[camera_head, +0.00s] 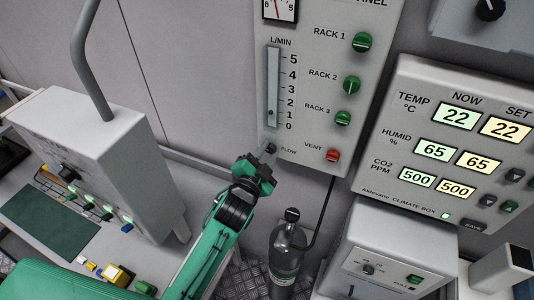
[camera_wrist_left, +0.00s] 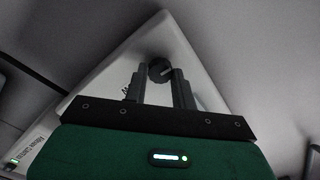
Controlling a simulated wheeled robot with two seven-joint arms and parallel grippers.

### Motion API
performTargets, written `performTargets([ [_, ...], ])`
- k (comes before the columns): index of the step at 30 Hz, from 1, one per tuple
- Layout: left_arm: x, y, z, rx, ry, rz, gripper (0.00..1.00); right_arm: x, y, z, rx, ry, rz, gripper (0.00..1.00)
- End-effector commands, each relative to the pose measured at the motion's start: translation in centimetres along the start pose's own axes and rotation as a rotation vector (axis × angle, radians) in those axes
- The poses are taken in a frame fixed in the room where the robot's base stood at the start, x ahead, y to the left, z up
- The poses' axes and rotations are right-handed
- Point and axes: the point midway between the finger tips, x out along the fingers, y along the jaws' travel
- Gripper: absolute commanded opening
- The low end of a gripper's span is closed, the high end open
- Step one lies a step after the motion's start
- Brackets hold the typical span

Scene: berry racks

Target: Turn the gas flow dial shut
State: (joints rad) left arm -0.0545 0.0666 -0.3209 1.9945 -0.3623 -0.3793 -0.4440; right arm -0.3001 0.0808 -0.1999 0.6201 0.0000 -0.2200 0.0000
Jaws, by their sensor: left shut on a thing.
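The gas flow dial (camera_head: 271,147) is a small dark knob under the flow tube, at the lower left of the grey gas panel (camera_head: 306,75). My left gripper (camera_head: 267,158) reaches up to it from below, its fingers at the knob. In the left wrist view the round black dial (camera_wrist_left: 159,70) with a pale mark sits between the tips of the two fingers, and the gripper (camera_wrist_left: 160,82) is shut on it. The flow tube (camera_head: 273,85) has a 0 to 5 L/MIN scale, with a small dark float low near 0. My right gripper is not in view.
Green rack knobs (camera_head: 352,84) and a red vent knob (camera_head: 333,155) are right of the dial. A climate box (camera_head: 450,140) hangs further right. A dark gas bottle (camera_head: 286,255) stands below the panel. A grey console (camera_head: 100,140) stands at left.

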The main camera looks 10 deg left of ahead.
Motion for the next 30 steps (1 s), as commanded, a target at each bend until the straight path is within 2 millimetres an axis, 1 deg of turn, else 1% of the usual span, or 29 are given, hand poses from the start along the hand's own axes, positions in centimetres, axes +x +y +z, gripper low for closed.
performTargets([
  [9, 0.0, -0.1, 0.0, -0.303, -0.003, 0.0, 0.04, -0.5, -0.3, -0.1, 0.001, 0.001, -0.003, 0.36],
  [18, 0.0, -0.1, 0.0, -0.568, -0.001, -0.001, 0.04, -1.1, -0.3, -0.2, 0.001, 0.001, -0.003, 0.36],
  [24, 0.0, -0.1, 0.1, -0.704, -0.002, 0.0, 0.04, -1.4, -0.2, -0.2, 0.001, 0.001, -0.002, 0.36],
  [30, 0.0, -0.1, 0.1, -0.791, -0.002, 0.0, 0.04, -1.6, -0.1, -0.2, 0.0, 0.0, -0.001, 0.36],
])
